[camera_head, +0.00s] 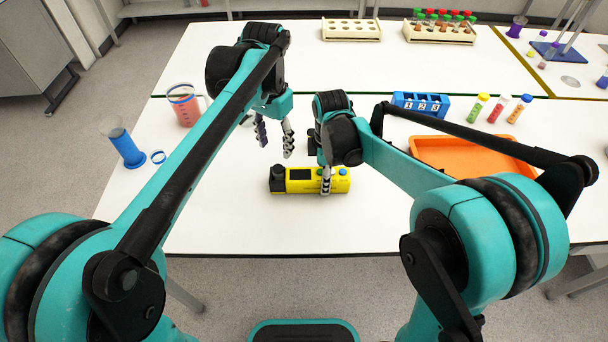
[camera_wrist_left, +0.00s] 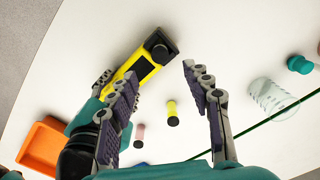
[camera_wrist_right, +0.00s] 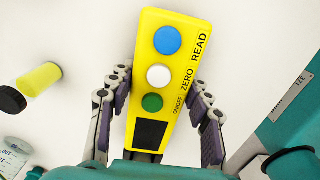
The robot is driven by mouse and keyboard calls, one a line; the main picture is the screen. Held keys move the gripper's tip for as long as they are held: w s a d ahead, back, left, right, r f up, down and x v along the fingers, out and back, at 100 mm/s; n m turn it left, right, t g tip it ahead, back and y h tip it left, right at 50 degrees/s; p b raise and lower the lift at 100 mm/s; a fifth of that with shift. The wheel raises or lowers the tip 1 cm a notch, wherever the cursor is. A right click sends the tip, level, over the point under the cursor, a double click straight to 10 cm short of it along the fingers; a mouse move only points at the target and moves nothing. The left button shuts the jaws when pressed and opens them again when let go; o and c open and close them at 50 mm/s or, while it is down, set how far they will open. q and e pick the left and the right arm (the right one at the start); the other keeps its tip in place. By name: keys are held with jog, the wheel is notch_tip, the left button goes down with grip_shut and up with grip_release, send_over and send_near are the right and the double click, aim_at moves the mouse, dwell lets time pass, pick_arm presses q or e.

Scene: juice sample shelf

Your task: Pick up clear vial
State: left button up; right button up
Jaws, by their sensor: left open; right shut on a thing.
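A clear ribbed cylinder (camera_wrist_left: 272,97), which looks like the clear vial, is at the right of the left wrist view, beside a teal cap (camera_wrist_left: 299,64). I cannot make it out in the head view. A clear graduated container (camera_wrist_right: 14,154) shows partly in the right wrist view; I cannot tell if it is the same one. My left gripper (camera_head: 274,145) is open and empty above the table, with the cylinder outside its fingers. My right gripper (camera_head: 326,184) is shut on the yellow meter (camera_head: 302,181), fingers on both sides of its body.
A yellow vial with a black cap (camera_wrist_left: 172,112) and a pink one (camera_wrist_left: 139,133) are near the meter. A red-filled beaker (camera_head: 184,108) and blue cylinder (camera_head: 124,148) stand left. An orange tray (camera_head: 470,155) and blue numbered rack (camera_head: 420,104) are right.

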aim_at(277, 168)
pick_arm(q)
jog(key=f+n, duration=0.1)
jog(key=n, duration=0.6)
jog(key=f+n, duration=0.1)
jog(key=n, duration=0.7)
jog(key=f+n, duration=0.1)
jog(key=n, duration=0.6)
jog(key=shift+s+a, duration=0.25)
jog(key=f, duration=0.5)
jog(key=shift+w+d+f, duration=0.2)
jog(key=shift+w+f, duration=0.05)
jog(key=shift+f, duration=0.05)
grip_shut()
